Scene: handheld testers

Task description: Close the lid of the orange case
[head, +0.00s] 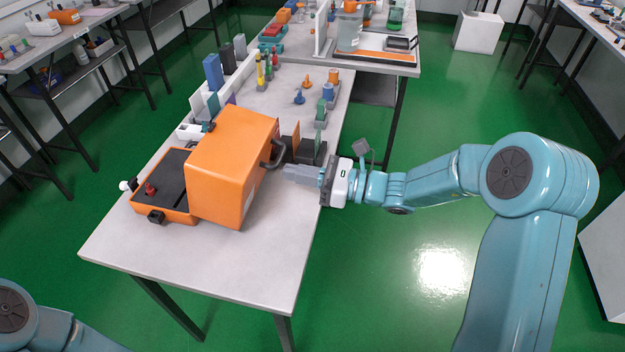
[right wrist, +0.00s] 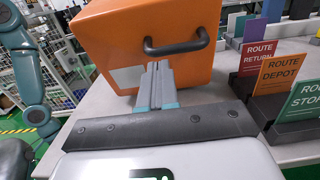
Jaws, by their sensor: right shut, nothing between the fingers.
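The orange case sits on the grey table with its dark-lined base (head: 170,178) showing on the left. Its big orange lid (head: 228,160) stands raised over the right part of the base. A dark handle (head: 275,153) is on the lid's right side; the handle also shows in the right wrist view (right wrist: 178,49). My right gripper (head: 288,171) is shut and empty beside the lid, with its fingertips (right wrist: 157,68) just below the handle in the wrist view. Whether they touch the lid I cannot tell. Only part of my left arm shows at the lower left; its gripper is out of view.
Dark holders with route cards (right wrist: 277,72) stand close behind my right gripper. Blue and dark upright blocks (head: 213,72) and small coloured pieces (head: 299,97) stand farther back. The front of the table (head: 190,245) is clear.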

